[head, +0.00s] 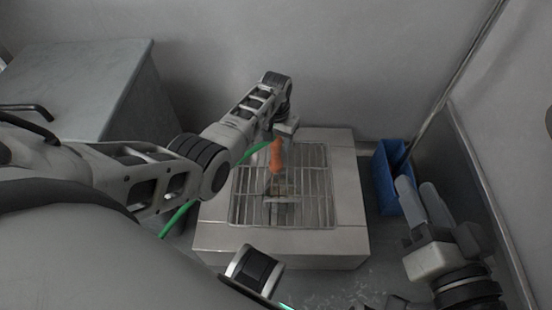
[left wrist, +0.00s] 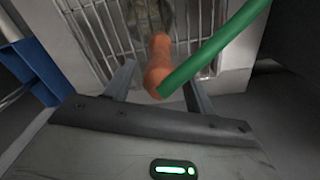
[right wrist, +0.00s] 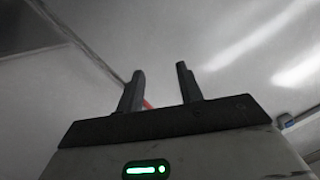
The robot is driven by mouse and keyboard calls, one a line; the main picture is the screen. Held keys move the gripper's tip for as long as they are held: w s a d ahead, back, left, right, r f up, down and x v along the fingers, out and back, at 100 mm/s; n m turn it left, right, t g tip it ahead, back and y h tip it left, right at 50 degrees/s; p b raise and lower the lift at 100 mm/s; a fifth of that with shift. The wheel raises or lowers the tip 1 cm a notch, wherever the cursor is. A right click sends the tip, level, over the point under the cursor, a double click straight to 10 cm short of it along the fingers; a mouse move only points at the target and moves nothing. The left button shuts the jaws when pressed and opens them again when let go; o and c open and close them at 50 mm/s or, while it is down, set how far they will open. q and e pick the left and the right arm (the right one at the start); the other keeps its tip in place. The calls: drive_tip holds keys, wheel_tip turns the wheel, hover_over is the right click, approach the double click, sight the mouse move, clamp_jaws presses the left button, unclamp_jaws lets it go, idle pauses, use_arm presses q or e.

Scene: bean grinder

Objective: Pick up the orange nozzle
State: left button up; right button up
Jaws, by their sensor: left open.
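The orange nozzle (head: 276,156) is over the metal grate on the grey box. A green hose runs from it to the left. In the left wrist view the nozzle (left wrist: 158,66) lies between the two fingers of my left gripper (left wrist: 160,88), with the green hose (left wrist: 215,45) crossing at its near end. The fingers are apart, with gaps beside the nozzle. In the head view my left gripper (head: 285,128) is at the nozzle's upper end, its fingers partly hidden. My right gripper (right wrist: 160,85) is open and empty, at the right in the head view (head: 418,205).
The grey box with the wire grate (head: 310,190) stands in the middle. A blue bin (head: 385,178) is to its right, close to my right gripper. A grey cabinet (head: 80,80) stands at the back left. Walls close off the back and right.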

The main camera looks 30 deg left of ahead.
sight(276, 154)
use_arm(q)
wheel_tip(276, 154, down, 4)
drive_tip(key=shift+r+b, duration=0.2)
drive_tip(key=shift+b, duration=0.7)
clamp_jaws()
use_arm(e)
drive_tip(key=shift+w+d+r+n+t+y, duration=0.1)
drive_tip(key=shift+w+r+n+t+y, duration=0.2)
drive_tip(key=shift+r+t, duration=0.25)
drive_tip(key=shift+w+r+n+t+y, duration=0.1)
drive_tip(key=shift+w+r+t+y, duration=0.1)
drive_tip(key=shift+w+r+t, duration=0.35)
use_arm(q)
drive_tip(key=c, duration=1.2)
unclamp_jaws()
drive_tip(key=shift+r, duration=0.15)
use_arm(e)
drive_tip(key=shift+s, duration=0.15)
